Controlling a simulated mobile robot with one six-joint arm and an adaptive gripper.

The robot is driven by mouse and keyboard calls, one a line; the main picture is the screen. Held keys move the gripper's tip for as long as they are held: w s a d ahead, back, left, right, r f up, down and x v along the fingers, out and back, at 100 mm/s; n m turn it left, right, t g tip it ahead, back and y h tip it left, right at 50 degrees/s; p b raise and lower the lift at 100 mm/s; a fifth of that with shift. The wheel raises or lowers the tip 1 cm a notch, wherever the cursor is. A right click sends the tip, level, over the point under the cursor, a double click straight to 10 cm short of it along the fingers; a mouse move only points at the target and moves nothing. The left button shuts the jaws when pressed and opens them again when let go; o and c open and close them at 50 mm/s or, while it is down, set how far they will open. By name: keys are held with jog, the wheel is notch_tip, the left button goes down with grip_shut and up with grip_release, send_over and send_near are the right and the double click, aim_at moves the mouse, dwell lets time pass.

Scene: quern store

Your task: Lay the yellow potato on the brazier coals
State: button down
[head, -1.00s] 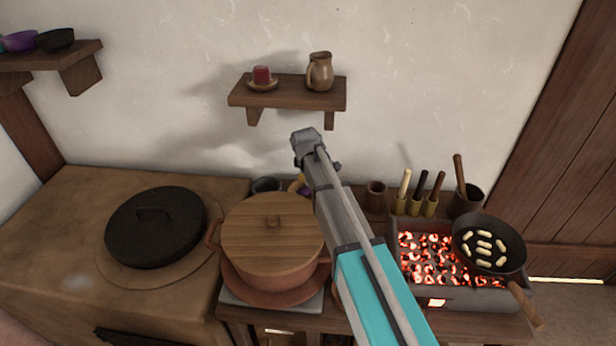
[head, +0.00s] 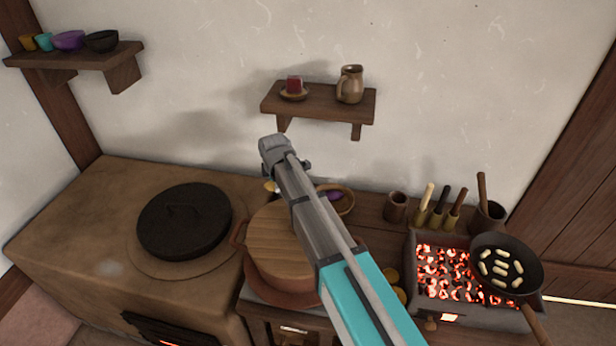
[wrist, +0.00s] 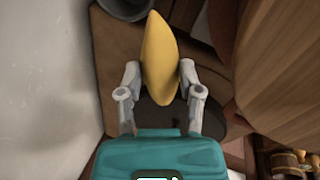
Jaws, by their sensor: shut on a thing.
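The yellow potato (wrist: 160,58) is pointed at its top end and stands lengthwise between the two fingers of my gripper (wrist: 159,75) in the wrist view. My gripper is shut on it. In the head view my arm hides most of the gripper; a small yellow tip (head: 270,186), probably the potato, shows left of the arm, above the counter behind the lidded pot. The brazier (head: 480,313) stands at the right of the head view, well away from the gripper. Its glowing coals (head: 440,275) are bare on the left and centre.
A black frying pan (head: 507,285) with several pale pieces covers the right of the coals. A pot with a wooden lid (head: 272,240) stands under my arm. A bowl with a purple thing (head: 348,203), a brown cup (head: 396,207) and upright handled tools (head: 440,210) line the back.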

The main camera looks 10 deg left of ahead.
jog(key=s+a+r+n+p, duration=0.1)
jog(key=s+a+r+n, duration=0.1)
jog(key=s+a, duration=0.3)
jog(key=s+a+r+n+y+p, duration=0.1)
jog(key=s+a+r+n+p, duration=0.1)
jog(key=s+a, duration=0.3)
jog(key=a+n, duration=0.1)
jog(key=a, duration=0.3)
jog(key=shift+s+r+g+p, duration=0.15)
jog(key=shift+s+g+p, duration=0.05)
jog(key=shift+g+p, duration=0.1)
jog(key=shift+s, duration=0.2)
